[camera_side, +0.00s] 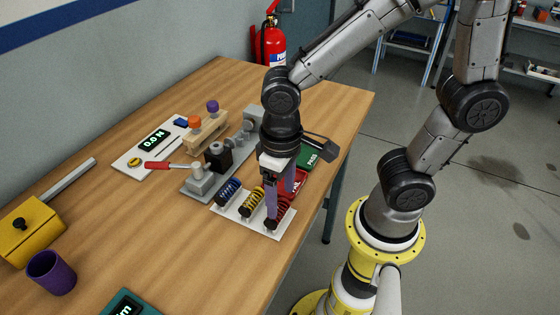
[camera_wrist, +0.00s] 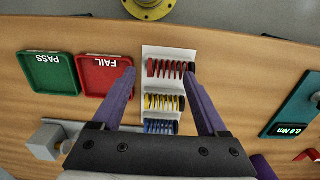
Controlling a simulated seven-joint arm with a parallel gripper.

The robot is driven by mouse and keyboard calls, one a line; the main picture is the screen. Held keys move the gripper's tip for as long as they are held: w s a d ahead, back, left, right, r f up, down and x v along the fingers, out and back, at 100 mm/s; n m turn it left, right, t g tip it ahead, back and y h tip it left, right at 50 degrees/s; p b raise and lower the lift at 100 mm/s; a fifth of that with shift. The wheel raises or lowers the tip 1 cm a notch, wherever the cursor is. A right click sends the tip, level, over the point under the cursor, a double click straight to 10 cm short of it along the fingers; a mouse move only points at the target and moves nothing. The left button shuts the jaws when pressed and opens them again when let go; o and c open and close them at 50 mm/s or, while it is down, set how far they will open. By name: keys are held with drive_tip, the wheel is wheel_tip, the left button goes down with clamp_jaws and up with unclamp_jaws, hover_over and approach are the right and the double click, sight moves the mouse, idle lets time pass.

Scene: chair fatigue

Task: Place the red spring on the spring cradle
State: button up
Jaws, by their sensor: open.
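The red spring (camera_side: 282,211) lies at the right end of a white board (camera_side: 246,224), beside the yellow spring (camera_side: 251,201) and the blue spring (camera_side: 229,191). My gripper (camera_side: 280,207) is open, its purple fingers pointing down around the red spring. In the wrist view the red spring (camera_wrist: 171,69) shows between the fingertips (camera_wrist: 160,73), nearer the right one; whether they touch it I cannot tell. A grey bench fixture (camera_side: 202,181) with a black block and a red-handled lever stands behind the board; I cannot tell for certain which part is the spring cradle.
The red FAIL tray (camera_wrist: 103,76) and green PASS tray (camera_wrist: 47,73) lie beside the white board. A 0.0 N display panel (camera_side: 150,142), wooden block with knobs (camera_side: 205,133), yellow box (camera_side: 27,236) and purple cup (camera_side: 51,272) stand on the table.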

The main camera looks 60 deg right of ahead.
sight(280, 203)
wheel_tip(280, 203, up, 12)
drive_tip(key=shift+w+f, duration=0.15)
drive_tip(key=shift+f, duration=0.05)
drive_tip(key=s+d+t, duration=0.1)
drive_tip(key=d, duration=0.2)
drive_tip(key=s+d+t, duration=0.1)
drive_tip(key=d+t, duration=0.1)
drive_tip(key=d, duration=0.1)
drive_tip(key=s+d+t, duration=0.2)
drive_tip(key=d, duration=0.1)
drive_tip(key=shift+d+r, duration=0.1)
drive_tip(key=shift+c, duration=0.2)
drive_tip(key=shift+s+d+t, duration=0.2)
drive_tip(key=shift+d+t, duration=0.1)
drive_tip(key=shift+c, duration=0.2)
